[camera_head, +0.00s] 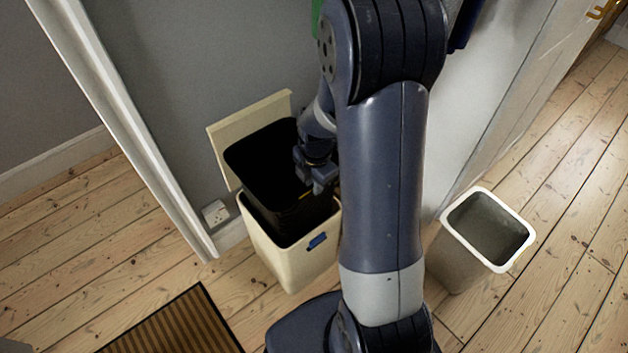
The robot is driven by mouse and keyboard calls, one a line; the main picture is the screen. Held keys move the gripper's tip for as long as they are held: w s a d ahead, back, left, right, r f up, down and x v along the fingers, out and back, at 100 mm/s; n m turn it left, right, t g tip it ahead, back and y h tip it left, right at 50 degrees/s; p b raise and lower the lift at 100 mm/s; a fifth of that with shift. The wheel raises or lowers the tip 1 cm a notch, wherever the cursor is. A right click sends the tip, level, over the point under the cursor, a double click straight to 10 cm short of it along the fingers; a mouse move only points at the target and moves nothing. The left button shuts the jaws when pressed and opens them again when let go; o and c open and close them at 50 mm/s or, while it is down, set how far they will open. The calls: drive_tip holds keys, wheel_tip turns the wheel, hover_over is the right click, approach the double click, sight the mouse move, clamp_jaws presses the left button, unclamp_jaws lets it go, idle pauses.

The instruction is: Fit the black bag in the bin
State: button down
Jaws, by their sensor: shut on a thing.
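The cream bin (285,262) stands on the floorboards against the grey wall, its lid (232,130) raised at the back and a blue tab on its front. The black bag (262,168) is open-mouthed and box-shaped. Its lower part is inside the bin's opening and its upper part stands above the rim, tilted a little. My gripper (318,190) is shut on the bag's right-hand edge, above the bin. The fingertips are small and dark against the bag. My arm hides the right side of the bin and bag.
A second, open bin (455,258) with a white rim stands to the right, looking empty. A striped doormat (172,328) lies at the lower left, near a white door frame (130,125). A wall socket (215,212) is left of the cream bin. Floor between mat and bin is clear.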

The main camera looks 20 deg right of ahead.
drive_tip(key=shift+f+b, duration=6.9)
drive_tip(key=shift+f, duration=2)
drive_tip(key=shift+w+a+r, duration=0.1)
drive_tip(key=shift+w+r, duration=0.1)
drive_tip(key=shift+w, duration=0.25)
drive_tip(key=shift+w+a+r, duration=0.1)
drive_tip(key=shift+w+r, duration=0.1)
drive_tip(key=shift+w, duration=0.2)
drive_tip(key=shift+w+f, duration=0.1)
drive_tip(key=shift+w, duration=0.45)
drive_tip(key=c, duration=1.3)
unclamp_jaws()
drive_tip(key=shift+w+a+f, duration=0.1)
drive_tip(key=shift+a, duration=0.05)
wheel_tip(320, 180, up, 11)
drive_tip(key=p, duration=0.4)
hover_over(311, 214)
drive_tip(key=w, duration=0.1)
drive_tip(key=shift+w+f, duration=0.2)
drive_tip(key=shift+f, duration=0.15)
